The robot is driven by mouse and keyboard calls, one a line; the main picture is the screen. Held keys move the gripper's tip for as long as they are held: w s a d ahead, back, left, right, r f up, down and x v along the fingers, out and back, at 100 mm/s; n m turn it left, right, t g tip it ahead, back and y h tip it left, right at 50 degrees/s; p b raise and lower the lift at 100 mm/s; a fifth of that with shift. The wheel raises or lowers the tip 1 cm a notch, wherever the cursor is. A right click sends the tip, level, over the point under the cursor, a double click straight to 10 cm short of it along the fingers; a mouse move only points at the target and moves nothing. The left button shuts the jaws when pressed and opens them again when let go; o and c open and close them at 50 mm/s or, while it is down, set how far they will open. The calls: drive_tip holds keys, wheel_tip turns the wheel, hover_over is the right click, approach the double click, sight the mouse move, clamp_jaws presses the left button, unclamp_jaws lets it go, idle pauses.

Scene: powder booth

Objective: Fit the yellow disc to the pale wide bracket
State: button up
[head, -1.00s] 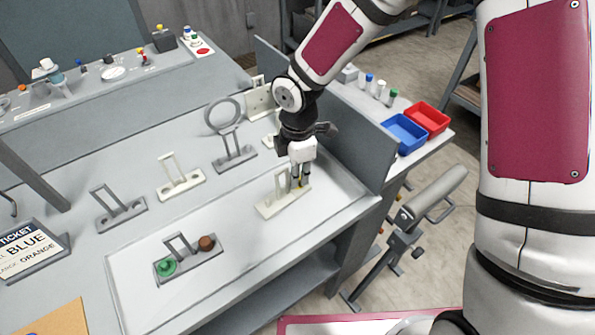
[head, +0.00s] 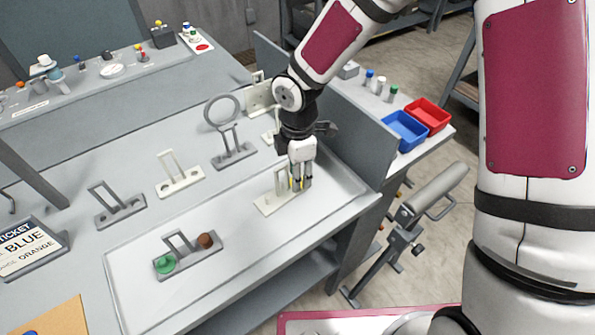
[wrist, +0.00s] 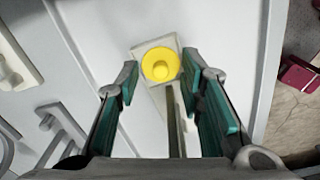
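The pale wide bracket (head: 272,207) stands on the light tray at the right, with its upright loop in the middle. The yellow disc (wrist: 161,66) with its raised knob lies over one end of the bracket's base (wrist: 142,49) in the wrist view. It looks flat there; how deep it sits cannot be told. My gripper (head: 301,184) is just above that end. In the wrist view its teal fingers (wrist: 170,88) are spread with clear gaps on both sides of the knob. In the head view the fingers hide most of the disc.
A grey bracket with green (head: 165,264) and brown (head: 206,241) discs shares the tray (head: 135,297). Other brackets, one with a tall ring (head: 222,113), stand behind. A grey side panel (head: 350,143) rises close to my gripper's right. Blue (head: 405,132) and red bins (head: 428,119) lie beyond.

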wheel_tip(320, 180, up, 12)
idle(0.6)
idle(0.6)
drive_tip(key=s+d+r+m+t+h, duration=0.1)
drive_tip(key=s+d+r+m, duration=0.2)
drive_tip(key=d+r+m, duration=0.25)
drive_tip(key=s+d+r+m+t, duration=0.1)
drive_tip(key=s+d+r+m, duration=0.25)
drive_tip(key=d+r, duration=0.25)
drive_tip(key=s+d+r+m+t, duration=0.1)
drive_tip(key=s+d+r+m, duration=0.1)
drive_tip(key=s+m, duration=0.4)
drive_tip(key=s+d+r+m+t+y, duration=0.1)
drive_tip(key=s+d+r+m+t, duration=0.1)
drive_tip(key=s+m, duration=0.4)
drive_tip(key=d+r, duration=0.1)
drive_tip(key=d, duration=0.1)
drive_tip(key=shift+d+r+m, duration=0.25)
drive_tip(key=shift+d+m, duration=0.1)
drive_tip(key=shift+m, duration=0.05)
